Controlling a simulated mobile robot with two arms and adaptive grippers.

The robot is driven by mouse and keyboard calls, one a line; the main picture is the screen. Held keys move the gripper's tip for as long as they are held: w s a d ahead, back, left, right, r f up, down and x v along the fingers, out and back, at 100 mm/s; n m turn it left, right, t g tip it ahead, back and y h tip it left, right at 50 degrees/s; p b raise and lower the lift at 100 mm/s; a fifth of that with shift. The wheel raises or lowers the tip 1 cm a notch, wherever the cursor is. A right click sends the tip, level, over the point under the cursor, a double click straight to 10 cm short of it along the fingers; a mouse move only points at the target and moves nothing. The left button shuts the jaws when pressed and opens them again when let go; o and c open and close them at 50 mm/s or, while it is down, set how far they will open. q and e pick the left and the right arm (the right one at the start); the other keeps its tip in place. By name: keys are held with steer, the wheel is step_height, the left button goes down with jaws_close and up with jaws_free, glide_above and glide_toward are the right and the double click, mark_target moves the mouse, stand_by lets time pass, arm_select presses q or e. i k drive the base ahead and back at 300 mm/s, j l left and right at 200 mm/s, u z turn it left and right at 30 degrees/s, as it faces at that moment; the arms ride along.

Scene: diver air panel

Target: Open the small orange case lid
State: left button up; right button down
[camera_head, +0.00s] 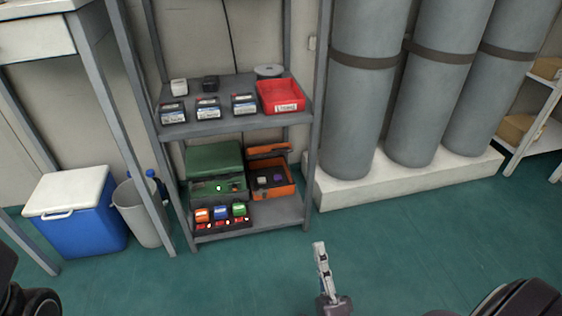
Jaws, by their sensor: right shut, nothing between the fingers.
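The small orange case (285,190) sits on the lower shelf of the grey rack, at its right side. Its lid (268,151) is raised at the back, and the inside shows with small dark and purple items in it. My right gripper (320,250) is shut and empty, in front of the rack and to the right of the case, apart from it. My left gripper is not in view.
A green case (214,158) stands left of the orange one, with a tray of coloured blocks (222,226) before it. A rack post (312,150) stands right of the case. Grey cylinders (362,100) stand on the right. Green floor (420,230) is clear.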

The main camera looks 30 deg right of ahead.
mark_target(268, 150)
steer(key=i+l, duration=0.15)
steer(key=i, duration=0.35)
steer(key=i+l, duration=0.2)
steer(key=i, duration=0.25)
